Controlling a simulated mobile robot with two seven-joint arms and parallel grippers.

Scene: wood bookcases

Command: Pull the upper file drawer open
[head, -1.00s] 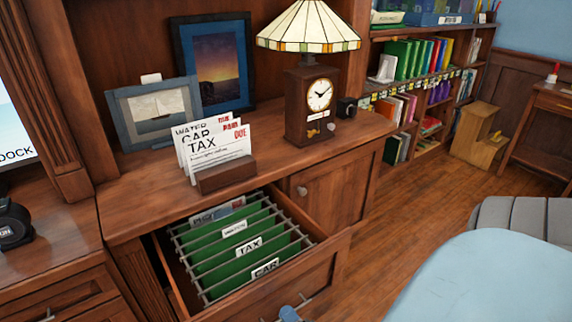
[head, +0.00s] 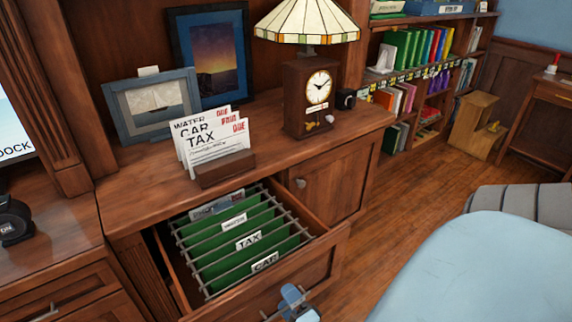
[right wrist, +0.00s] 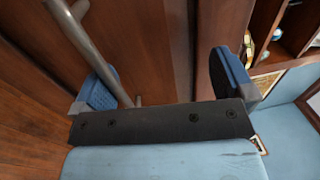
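The upper file drawer (head: 322,262) is pulled well out from the wooden cabinet. Its green hanging folders (head: 228,247) show, with tabs reading TAX and CAR. My right gripper (head: 291,303) is at the drawer's front, by its metal handle (head: 268,317), low in the head view. In the right wrist view, the blue fingers of my right gripper (right wrist: 164,82) are wide apart. The grey handle bar (right wrist: 92,48) runs between them, close to the left finger, and is not clamped. My left gripper is not in view.
A letter holder (head: 226,170) with envelopes, picture frames (head: 152,104) and a clock lamp (head: 312,95) stand on the cabinet top. A closed cabinet door (head: 335,182) is right of the drawer. Open wooden floor (head: 420,190) lies farther right.

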